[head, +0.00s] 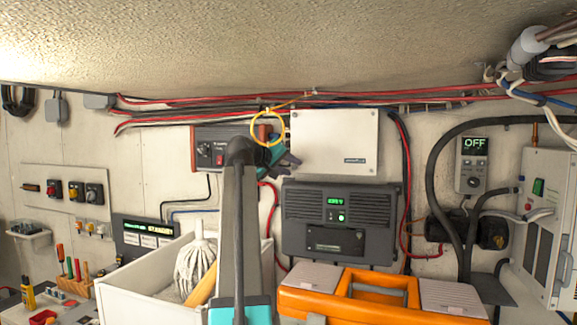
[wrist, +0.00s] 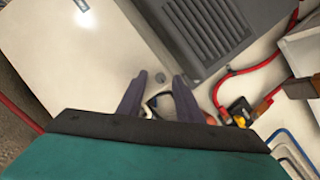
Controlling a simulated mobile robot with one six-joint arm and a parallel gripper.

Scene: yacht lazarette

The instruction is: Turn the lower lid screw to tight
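The white box lid (head: 335,143) is on the back wall; it fills the upper left of the wrist view (wrist: 75,60). A small dark round screw (wrist: 160,77) sits near the lid's lower left corner. My gripper (wrist: 161,80) is open, its two dark fingers on either side of the screw in the wrist view. I cannot tell whether the fingertips touch the lid. In the head view my gripper (head: 289,163) is at the lid's lower left edge, and my arm hides the area left of it. The screw's slot and any marking are too small to read.
A dark vented unit (head: 305,208) hangs directly below the lid. A control box with a red switch (head: 207,148) is left, partly behind my arm. A yellow cable loop (head: 255,120) hangs close above my gripper. Red cables (head: 407,190) run beside. An orange toolbox (head: 340,305) stands in front.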

